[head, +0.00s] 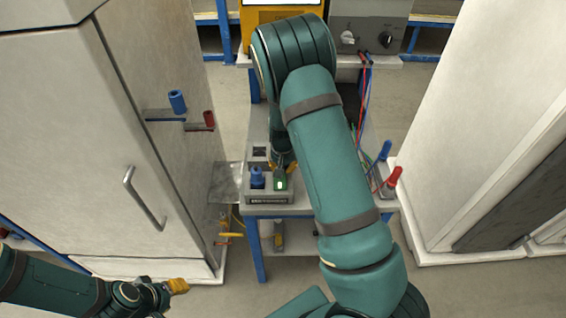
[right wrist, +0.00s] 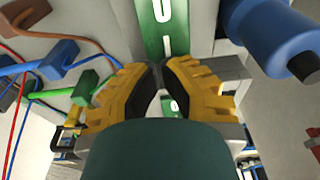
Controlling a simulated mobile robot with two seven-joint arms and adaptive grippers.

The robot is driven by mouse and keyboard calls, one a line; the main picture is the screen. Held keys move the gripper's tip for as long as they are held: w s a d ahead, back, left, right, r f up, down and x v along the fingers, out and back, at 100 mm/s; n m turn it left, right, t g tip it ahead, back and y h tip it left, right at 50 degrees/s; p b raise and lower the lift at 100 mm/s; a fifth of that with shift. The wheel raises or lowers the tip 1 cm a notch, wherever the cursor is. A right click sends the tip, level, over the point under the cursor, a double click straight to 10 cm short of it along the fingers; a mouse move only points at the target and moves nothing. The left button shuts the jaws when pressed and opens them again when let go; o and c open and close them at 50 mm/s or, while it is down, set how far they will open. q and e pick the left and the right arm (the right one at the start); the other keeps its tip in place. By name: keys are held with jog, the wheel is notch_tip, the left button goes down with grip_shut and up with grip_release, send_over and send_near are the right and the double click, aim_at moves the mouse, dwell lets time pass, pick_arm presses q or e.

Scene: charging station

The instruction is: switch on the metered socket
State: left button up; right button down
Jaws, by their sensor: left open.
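A grey socket box (head: 285,198) with a dark label on its front stands on the small table. It has a blue plug (head: 257,177) in it and a green switch (head: 280,183) beside the plug. My right gripper (head: 284,168) is over the box, mostly hidden by my arm. In the right wrist view, its yellow fingers (right wrist: 162,68) are together at the tips, with nothing seen between them, close to the green switch (right wrist: 163,22). The blue plug (right wrist: 262,30) is to the right. I cannot tell contact or the switch's position. My left gripper (head: 179,286) is open and empty at lower left.
A white cabinet (head: 80,120) is at left and a pale cabinet (head: 480,110) at right. Blue (head: 385,150) and red (head: 393,178) connectors with cables are on the table's right side. A grey instrument with knobs (head: 368,37) stands behind.

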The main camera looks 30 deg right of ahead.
jog(key=shift+f, duration=0.1)
dwell(0.3)
jog(key=shift+w+d+f+g+y, duration=0.15)
jog(key=shift+f+g+y, duration=0.15)
jog(key=shift+f+g, duration=0.15)
jog(key=shift+r, duration=0.2)
jog(key=shift+r+p, duration=0.65)
jog(key=shift+p, duration=0.1)
jog(key=r+p, duration=0.2)
jog(key=r, duration=0.1)
jog(key=r+p, duration=0.1)
jog(key=r, duration=0.1)
jog(key=shift+w+d+p, duration=0.1)
jog(key=shift+w+p, duration=0.2)
notch_tip(320, 180, up, 9)
jog(key=w, duration=0.1)
jog(key=shift+d, duration=0.3)
